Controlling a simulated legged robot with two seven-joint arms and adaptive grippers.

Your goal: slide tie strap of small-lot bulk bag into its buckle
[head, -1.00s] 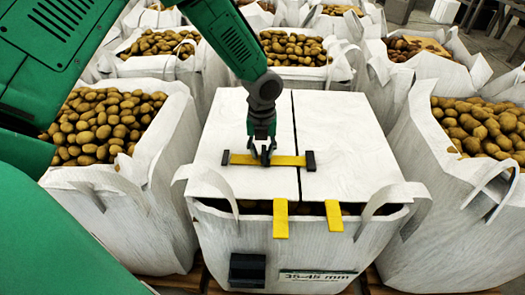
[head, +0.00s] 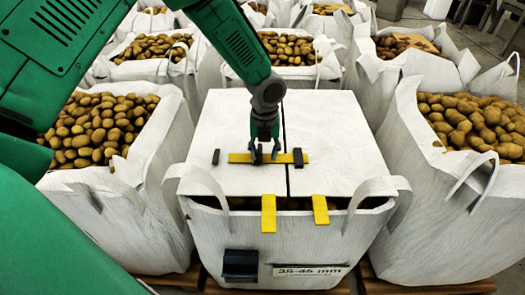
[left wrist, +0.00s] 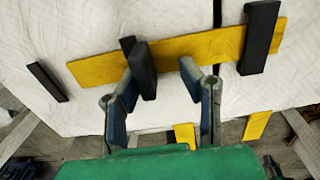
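The small-lot bulk bag (head: 270,235) is white, with its top flaps (head: 235,115) folded shut. A yellow tie strap (head: 240,158) lies across the flaps; it also shows in the left wrist view (left wrist: 95,68). A black buckle (head: 298,157) sits across the strap's right part, and in the left wrist view (left wrist: 260,37) the strap shows on both sides of it. My left gripper (head: 266,155) is over the strap's middle, fingers apart. A dark upright piece (left wrist: 143,70) stands by its left finger; whether they touch is unclear. My right gripper is not in view.
A second black piece (head: 216,157) lies left of the strap, apart from its end. Two yellow straps (head: 269,212) (head: 320,209) hang over the front edge. Handle loops stand at both front corners. Potato-filled bags (head: 95,205) (head: 435,210) crowd both sides.

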